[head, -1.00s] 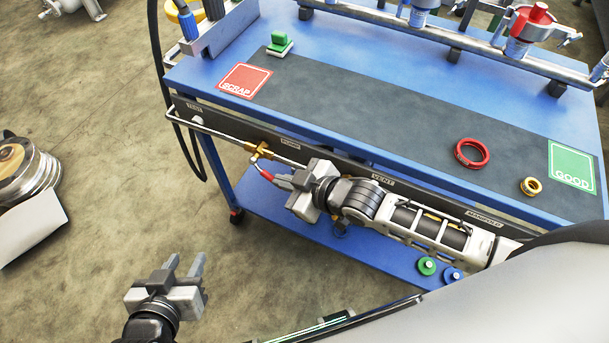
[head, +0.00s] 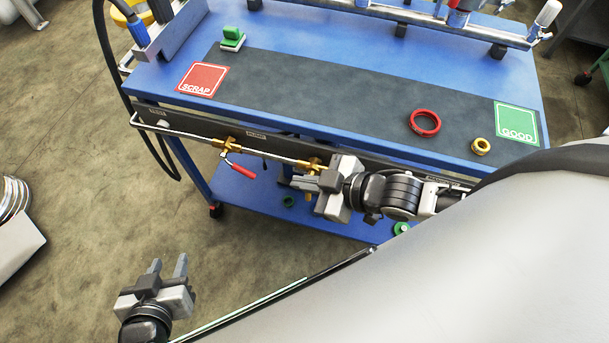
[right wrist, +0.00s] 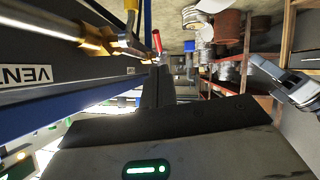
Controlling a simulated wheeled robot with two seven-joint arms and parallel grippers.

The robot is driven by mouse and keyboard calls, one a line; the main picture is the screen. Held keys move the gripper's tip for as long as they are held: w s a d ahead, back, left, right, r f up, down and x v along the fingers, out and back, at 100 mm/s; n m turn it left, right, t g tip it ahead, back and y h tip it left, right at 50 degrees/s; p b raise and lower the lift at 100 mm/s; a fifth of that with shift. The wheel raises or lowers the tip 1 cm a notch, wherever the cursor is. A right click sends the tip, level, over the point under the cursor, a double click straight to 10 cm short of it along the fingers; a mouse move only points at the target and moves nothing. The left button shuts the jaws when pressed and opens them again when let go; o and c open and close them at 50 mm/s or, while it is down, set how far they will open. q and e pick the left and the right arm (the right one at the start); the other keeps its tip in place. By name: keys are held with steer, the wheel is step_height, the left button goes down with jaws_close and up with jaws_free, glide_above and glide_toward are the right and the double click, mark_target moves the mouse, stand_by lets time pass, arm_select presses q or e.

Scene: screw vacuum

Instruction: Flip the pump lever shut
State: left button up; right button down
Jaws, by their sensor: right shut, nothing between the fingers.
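The pump lever (head: 241,170) has a red grip and hangs from a brass valve (head: 227,145) on the pipe along the cart's front, left of the PUMP label. It slants down and to the right, not in line with the pipe. My right gripper (head: 293,182) is shut and empty, to the right of the lever and apart from it, pointing left, close under a second brass valve (head: 313,165). In the right wrist view the red grip (right wrist: 157,42) shows beyond my shut fingers (right wrist: 155,84). My left gripper (head: 168,266) is open and empty over the floor.
The blue cart (head: 290,60) carries a red ring (head: 425,134), a brass ring (head: 480,149) and a green-topped block (head: 232,36). Its lower shelf (head: 240,200) is below the pipe. A black hose (head: 124,100) hangs at the cart's left.

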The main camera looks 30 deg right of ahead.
steer(key=s+f+m+h, duration=0.1)
steer(key=m, duration=0.1)
steer(key=s+f+m+h, duration=0.1)
steer(key=m+h, duration=0.1)
steer(key=m, duration=0.1)
steer(key=s+f+m+h, duration=0.1)
steer(key=m, duration=0.1)
steer(key=shift+s+d+m+t+h, duration=0.2)
steer(key=shift+d+m+t+h, duration=0.05)
steer(key=shift+m+t+h, duration=0.05)
